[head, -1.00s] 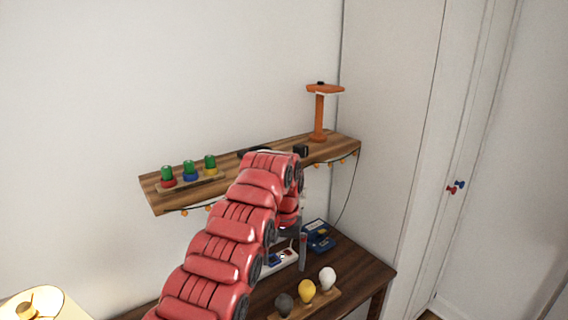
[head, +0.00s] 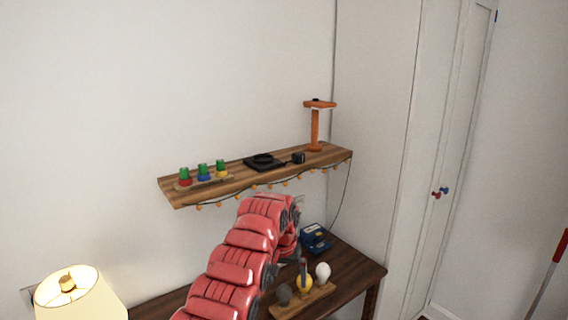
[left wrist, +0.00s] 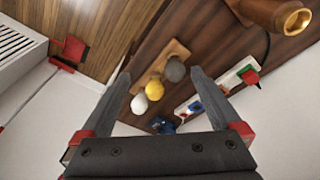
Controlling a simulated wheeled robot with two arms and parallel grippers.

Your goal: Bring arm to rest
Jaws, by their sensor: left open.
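My left arm is red and comes in from the bottom left of the head view, reaching over the dark wooden table (head: 345,285). Its gripper is mostly hidden behind the arm there; a grey finger shows in front of the yellow ball. In the left wrist view the left gripper (left wrist: 160,76) is open, its two fingers wide apart with nothing between them in its grasp. Beyond the fingers are a wooden strip with a white ball (left wrist: 139,104), a yellow ball (left wrist: 154,87) and a grey ball (left wrist: 174,70). My right gripper is not in view.
Above the table, a wall shelf (head: 240,182) holds green-topped pieces, a black device (head: 264,161) and an orange stand (head: 315,128). A lit lamp (head: 78,295) stands at lower left. A blue box (head: 315,240) and a power strip (left wrist: 210,92) are near the gripper.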

